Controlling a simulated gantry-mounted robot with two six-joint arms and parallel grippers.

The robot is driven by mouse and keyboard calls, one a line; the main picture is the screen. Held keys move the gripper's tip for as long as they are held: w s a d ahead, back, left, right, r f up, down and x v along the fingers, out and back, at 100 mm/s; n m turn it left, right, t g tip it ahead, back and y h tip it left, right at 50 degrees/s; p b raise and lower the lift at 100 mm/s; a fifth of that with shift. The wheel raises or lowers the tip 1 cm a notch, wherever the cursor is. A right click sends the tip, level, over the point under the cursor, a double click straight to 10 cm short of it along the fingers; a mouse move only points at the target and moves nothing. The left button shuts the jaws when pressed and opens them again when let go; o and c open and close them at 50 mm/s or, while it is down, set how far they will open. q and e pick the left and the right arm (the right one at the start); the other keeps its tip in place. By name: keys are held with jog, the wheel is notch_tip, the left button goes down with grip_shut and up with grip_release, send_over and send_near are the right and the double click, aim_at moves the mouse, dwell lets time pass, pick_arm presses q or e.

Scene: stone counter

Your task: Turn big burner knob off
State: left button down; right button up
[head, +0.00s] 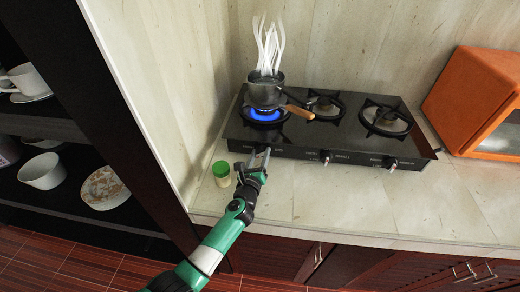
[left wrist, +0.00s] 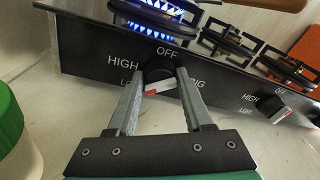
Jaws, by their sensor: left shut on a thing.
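The big burner knob (left wrist: 158,68) is a dark dial with a white and red pointer, on the front panel of the black stove (head: 300,152). The labels HIGH, OFF, LOW and BIG stand around it. My left gripper (left wrist: 160,82) is shut on this knob, one finger on each side. In the head view my left gripper (head: 261,158) is at the stove's front left and hides the knob. The left burner's blue flame (head: 264,115) is lit under a steaming pot (head: 265,92), and the flame also shows in the left wrist view (left wrist: 160,22). My right gripper is out of view.
A green-capped jar (head: 221,174) stands close to the left of my gripper. Two more knobs, a middle one (head: 325,156) and a right one (head: 390,162), sit along the panel. An orange oven (head: 470,95) is at the right. The counter (head: 390,205) in front is clear.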

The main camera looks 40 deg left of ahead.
pick_arm(q)
jog(key=m+p, duration=0.3)
jog(key=m, duration=0.2)
jog(key=shift+d+r+g, duration=0.1)
jog(key=shift+g, duration=0.2)
jog(key=m+p, duration=0.1)
jog(key=m, duration=0.2)
jog(key=shift+w+y, duration=0.1)
jog(key=shift+y, duration=0.2)
jog(key=m+p, duration=0.1)
jog(key=m, duration=0.1)
jog(key=shift+d+m+g+y, duration=0.1)
jog(key=shift+m+g+y, duration=0.2)
jog(key=shift+m+g, duration=0.1)
jog(key=shift+w+m, duration=0.1)
jog(key=shift+m, duration=1.1)
jog(key=m, duration=0.3)
jog(key=shift+d+y, duration=0.1)
jog(key=shift+y, duration=0.3)
jog(key=m+b, duration=0.1)
jog(key=m, duration=0.3)
jog(key=shift+y, duration=0.4)
jog(key=shift+m, duration=1.2)
jog(key=shift+w, duration=0.1)
